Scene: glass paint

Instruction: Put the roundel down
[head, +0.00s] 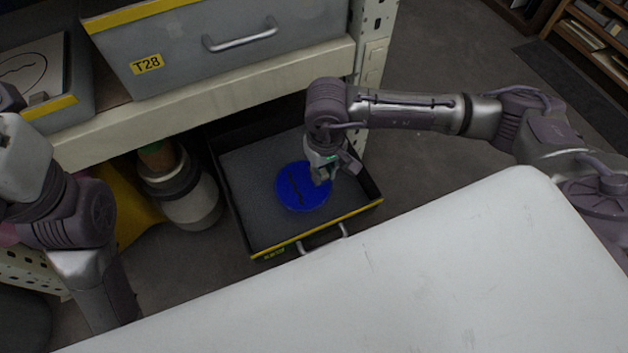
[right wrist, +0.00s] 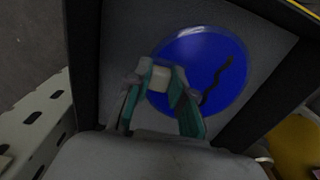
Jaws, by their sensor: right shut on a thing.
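The roundel (head: 298,188) is a flat blue disc with a dark wavy line across it. It is over the grey-lined floor of an open black drawer (head: 262,226) with a yellow front edge. My right gripper (head: 322,176) is shut on the right edge of the roundel. In the right wrist view the fingers (right wrist: 160,80) pinch the rim of the roundel (right wrist: 212,66). I cannot tell whether the roundel touches the drawer floor. My left arm is at the left of the head view, with its gripper out of sight.
A grey drawer marked T28 (head: 180,62) sits on the shelf (head: 215,108) above the open drawer. A grey and white canister (head: 186,197) stands left of the open drawer. A white surface (head: 430,275) fills the foreground. Bare floor lies to the right.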

